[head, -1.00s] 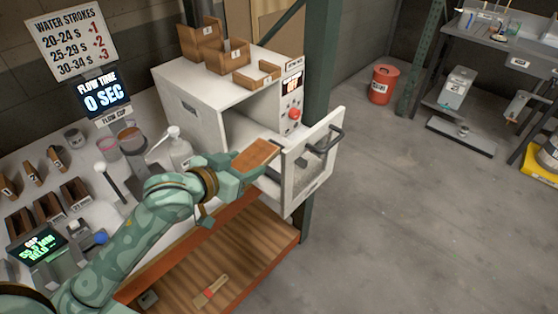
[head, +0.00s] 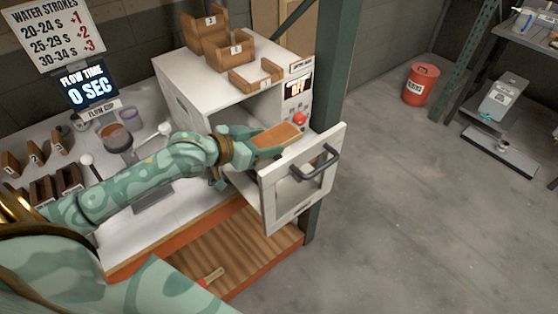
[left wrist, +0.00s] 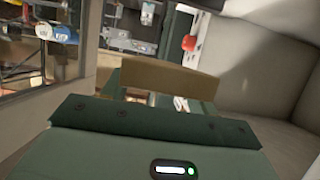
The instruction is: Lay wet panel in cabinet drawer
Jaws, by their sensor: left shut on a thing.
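The panel (head: 277,135) is a flat orange-brown board. My left gripper (head: 256,143) is shut on its near end, and its far end points right. In the left wrist view the panel (left wrist: 165,80) shows edge-on beyond the green gripper body. The white cabinet (head: 185,85) stands on the bench with its front opening showing. Its front panel (head: 270,208), with a window and dark handle, stands out from the body. My gripper and the panel are between this front and the opening. Whether the panel touches the drawer is hidden. My right gripper is out of view.
Wooden boxes (head: 258,78) stand on the cabinet top. A green post (head: 336,75) rises close behind the cabinet. Cups, small wooden blocks and a display (head: 87,86) are on the bench at left. Open floor (head: 430,200) lies to the right.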

